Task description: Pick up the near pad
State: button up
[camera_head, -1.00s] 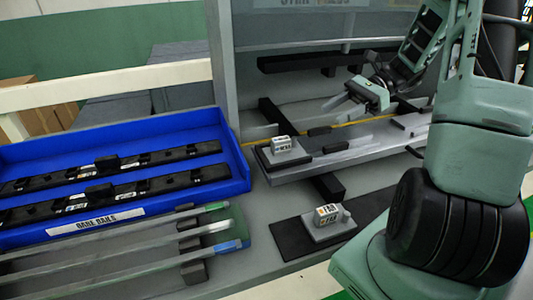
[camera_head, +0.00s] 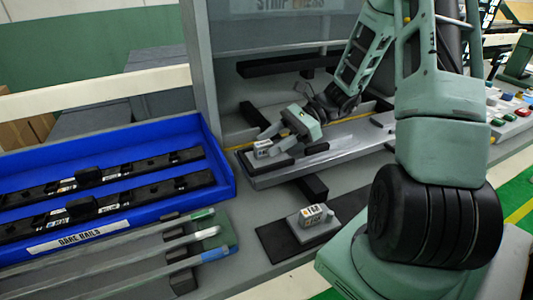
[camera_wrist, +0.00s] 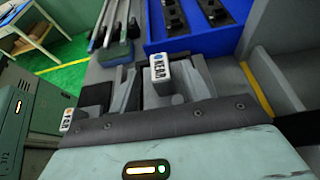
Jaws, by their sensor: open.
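The near pad (camera_wrist: 160,73) is a small pale block with a dark label reading NEAR. It stands at the left end of the grey rail fixture, and in the head view the near pad (camera_head: 263,149) shows just left of my gripper (camera_head: 271,146). My gripper is open. In the wrist view its two fingers lie on either side of the pad, with gaps visible; I cannot tell how deep the pad sits between them.
A blue tray (camera_head: 228,186) at left holds black rails. Several long bars lie on a rack (camera_head: 183,281) in front of it. A dark mat (camera_head: 277,243) lies under the front pad. A grey upright panel (camera_head: 203,70) stands behind. Dark blocks sit on the rail fixture (camera_head: 345,141).

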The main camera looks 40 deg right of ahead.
aim_at(255, 151)
jog(key=shift+x, duration=1.9)
jog(key=shift+w, duration=0.1)
grip_shut()
jog(key=shift+r, duration=0.1)
